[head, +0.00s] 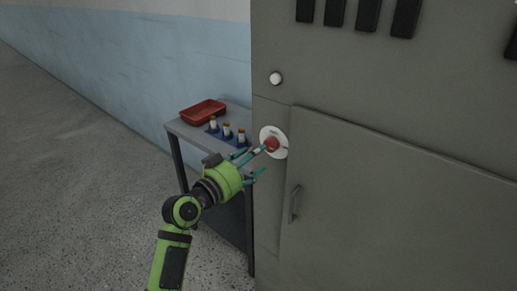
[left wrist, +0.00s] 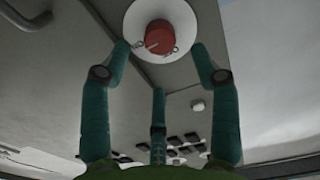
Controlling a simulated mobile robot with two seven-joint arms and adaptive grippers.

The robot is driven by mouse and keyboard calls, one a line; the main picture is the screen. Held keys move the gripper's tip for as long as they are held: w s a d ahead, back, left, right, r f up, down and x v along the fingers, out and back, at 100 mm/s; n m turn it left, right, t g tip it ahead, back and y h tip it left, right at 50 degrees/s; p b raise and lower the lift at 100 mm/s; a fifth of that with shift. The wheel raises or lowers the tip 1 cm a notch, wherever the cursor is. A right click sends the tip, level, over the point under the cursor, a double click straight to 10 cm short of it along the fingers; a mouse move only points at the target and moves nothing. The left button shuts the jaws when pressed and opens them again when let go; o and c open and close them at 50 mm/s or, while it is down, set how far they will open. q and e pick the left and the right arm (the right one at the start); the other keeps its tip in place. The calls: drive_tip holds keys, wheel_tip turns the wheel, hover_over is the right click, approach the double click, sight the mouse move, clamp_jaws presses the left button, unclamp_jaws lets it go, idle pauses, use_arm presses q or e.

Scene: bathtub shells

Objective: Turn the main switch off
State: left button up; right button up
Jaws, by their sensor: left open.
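The main switch is a red knob (head: 271,144) on a round white plate (head: 280,152), mounted on the front of a grey cabinet (head: 390,200). In the left wrist view the red knob (left wrist: 160,38) sits near the top middle on its white plate (left wrist: 140,15), with a pale mark on its face. My left gripper (head: 258,162) is open, its teal fingers pointing at the knob. In the left wrist view the fingers (left wrist: 160,60) stand apart on either side of the knob; I cannot tell whether any touches it. My right gripper is not in view.
A grey table (head: 178,127) beside the cabinet holds a red tray (head: 203,111) and several small bottles (head: 227,131) in a blue holder. The cabinet has a door handle (head: 294,203) and a white round button (head: 275,78). Floor at left is clear.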

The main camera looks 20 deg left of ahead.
sight(268, 147)
use_arm(q)
drive_tip(key=x, duration=0.4)
drive_tip(key=shift+w+d+p, duration=0.1)
drive_tip(key=shift+p, duration=0.3)
drive_tip(key=shift+w+d, duration=0.15)
drive_tip(key=shift+w, duration=0.4)
drive_tip(key=shift+f, duration=0.1)
drive_tip(key=c, duration=1.1)
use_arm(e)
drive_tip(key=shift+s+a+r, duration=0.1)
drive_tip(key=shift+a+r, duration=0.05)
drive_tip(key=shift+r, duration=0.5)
